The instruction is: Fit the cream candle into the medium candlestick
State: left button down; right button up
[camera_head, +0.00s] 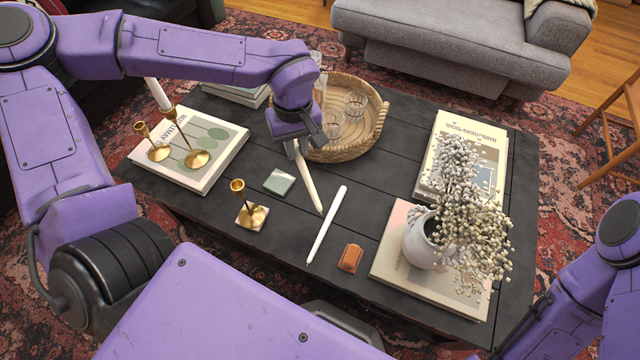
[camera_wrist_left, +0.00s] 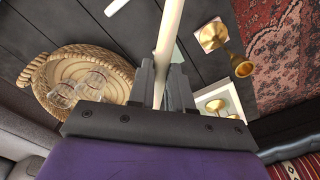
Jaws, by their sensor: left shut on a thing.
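My left gripper (camera_head: 293,142) is shut on the cream candle (camera_head: 308,182), which hangs below the fingers, slightly tilted. It also shows between the fingers in the left wrist view (camera_wrist_left: 170,28). I cannot tell whether its lower end touches the table. One brass candlestick (camera_head: 240,198) stands empty on a small coaster, left of the gripper; it also shows in the left wrist view (camera_wrist_left: 228,51). On the left book stand a short empty brass candlestick (camera_head: 156,150) and a taller one (camera_head: 195,155) bearing a white candle (camera_head: 157,93). I cannot tell which one is medium. My right gripper is out of view.
A white candle (camera_head: 328,222) lies on the dark table (camera_head: 230,256). A green coaster (camera_head: 279,181) and a brown leather-like item (camera_head: 350,258) lie nearby. A wicker tray (camera_head: 345,154) with glasses is behind. A white vase (camera_head: 427,240) with dried flowers stands on a book at right.

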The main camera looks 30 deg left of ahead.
pick_arm(q)
jog(key=s+f+n+b, duration=0.4)
jog(key=f+n, duration=0.2)
jog(key=f, duration=0.1)
jog(key=w+f+b, duration=0.1)
jog(key=w+f, duration=0.2)
jog(key=w, duration=0.1)
jog(key=w+a+f+b, duration=0.1)
jog(key=w+f, duration=0.2)
jog(key=w, duration=0.1)
jog(key=w+f+b, duration=0.2)
jog(key=w+f, duration=0.1)
jog(key=w, duration=0.2)
jog(key=shift+w+a+f, duration=0.1)
jog(key=shift+a+f, duration=0.05)
jog(key=shift+a, duration=0.15)
notch_tip(320, 180, down, 3)
jog(key=shift+w+r+b, duration=0.1)
jog(key=shift+w+b, duration=0.05)
jog(key=shift+b, duration=0.65)
jog(key=shift+f, duration=0.35)
jog(key=shift+r, duration=0.15)
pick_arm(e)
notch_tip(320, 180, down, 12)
